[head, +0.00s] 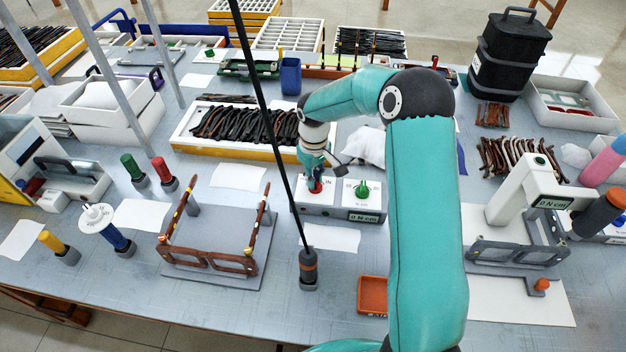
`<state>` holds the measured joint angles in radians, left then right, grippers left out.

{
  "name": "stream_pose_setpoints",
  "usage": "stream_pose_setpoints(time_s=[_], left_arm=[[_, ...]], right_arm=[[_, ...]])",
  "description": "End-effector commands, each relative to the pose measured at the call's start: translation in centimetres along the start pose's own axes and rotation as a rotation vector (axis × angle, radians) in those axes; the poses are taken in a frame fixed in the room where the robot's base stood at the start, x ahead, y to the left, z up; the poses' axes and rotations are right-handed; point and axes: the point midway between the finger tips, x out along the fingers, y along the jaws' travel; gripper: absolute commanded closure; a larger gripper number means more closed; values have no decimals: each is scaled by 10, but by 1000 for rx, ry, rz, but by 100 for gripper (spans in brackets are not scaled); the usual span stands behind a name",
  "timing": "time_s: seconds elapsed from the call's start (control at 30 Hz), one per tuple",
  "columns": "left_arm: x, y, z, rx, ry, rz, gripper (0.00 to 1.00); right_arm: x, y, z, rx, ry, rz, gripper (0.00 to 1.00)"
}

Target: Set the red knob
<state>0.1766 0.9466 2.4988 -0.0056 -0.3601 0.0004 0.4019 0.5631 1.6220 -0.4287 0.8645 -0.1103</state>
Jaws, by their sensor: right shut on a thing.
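The red knob (316,187) sits on a grey box (318,211) with a white top near the middle of the table in the head view. My right gripper (314,178) points down over it and is shut on the red knob. The fingers hide part of the knob, so its pointer direction cannot be read. My left gripper is not in view.
Brown eyeglass frames (212,262) rest on a grey stand at front left. A dark screwdriver (309,268) stands upright in front of the box. A tray of dark temples (240,123) lies behind. An orange tray (373,295) is at the front. A white press (522,190) stands right.

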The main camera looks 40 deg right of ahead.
Motion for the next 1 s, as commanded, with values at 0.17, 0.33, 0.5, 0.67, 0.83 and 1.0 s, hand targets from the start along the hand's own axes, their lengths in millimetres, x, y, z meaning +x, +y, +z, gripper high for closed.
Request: stream_pose_setpoints(time_s=[0.17,0.33,0.5,0.67,0.83,1.0], left_arm=[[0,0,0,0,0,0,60],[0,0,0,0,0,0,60],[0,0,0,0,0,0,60],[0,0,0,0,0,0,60],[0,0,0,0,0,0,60],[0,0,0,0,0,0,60]], right_arm=[[-2,0,-3,-18,12,3,100],[-2,0,-4,-19,13,3,100],[-3,0,-4,-18,13,3,83],[-2,0,-3,-18,9,2,61],[-1,0,-2,-18,6,1,61],[-4,0,-2,-17,6,1,61]])
